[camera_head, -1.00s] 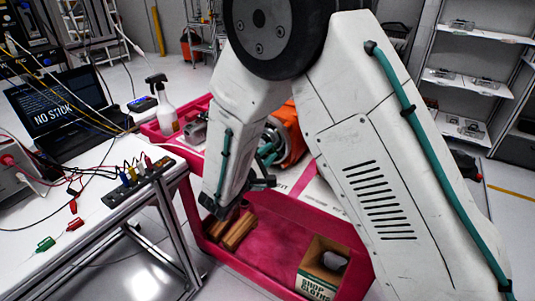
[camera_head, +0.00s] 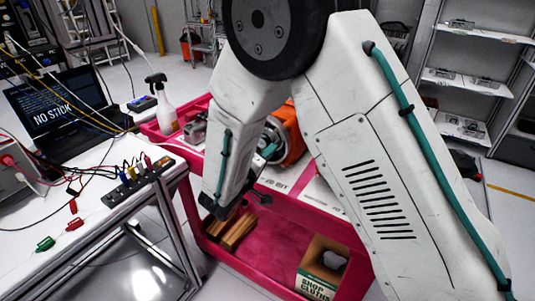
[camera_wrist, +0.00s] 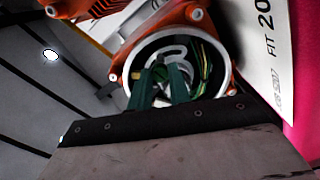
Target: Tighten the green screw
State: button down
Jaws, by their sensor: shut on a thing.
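The orange servo motor (camera_head: 291,137) lies on the pink cart, partly hidden by my arm. In the wrist view, its orange housing (camera_wrist: 184,17) has a round opening with a pale metal rim, and wires show inside at the right. My gripper (camera_wrist: 162,77) reaches into this opening with its two teal fingers close together. The fingers are shut on a small green piece, the green screw (camera_wrist: 160,72), between their tips. The fingers cover most of the screw, so how deep it sits cannot be seen. In the head view a teal finger shows beside the motor.
The pink cart (camera_head: 284,225) has wooden blocks (camera_head: 238,232) and a shop cloths box (camera_head: 319,274) on its lower shelf. A spray bottle (camera_head: 162,105) stands on top. The white workbench (camera_head: 112,152) at left holds a laptop (camera_head: 62,103) and cables.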

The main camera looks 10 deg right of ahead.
jog(key=shift+a+m, duration=0.1)
jog(key=shift+m, duration=1)
jog(key=shift+f, duration=0.1)
jog(key=c, duration=1.3)
grip_release()
jog(key=shift+s, duration=0.1)
jog(key=v, duration=0.7)
jog(key=shift+s+a, duration=0.2)
jog(key=shift+a, duration=0.05)
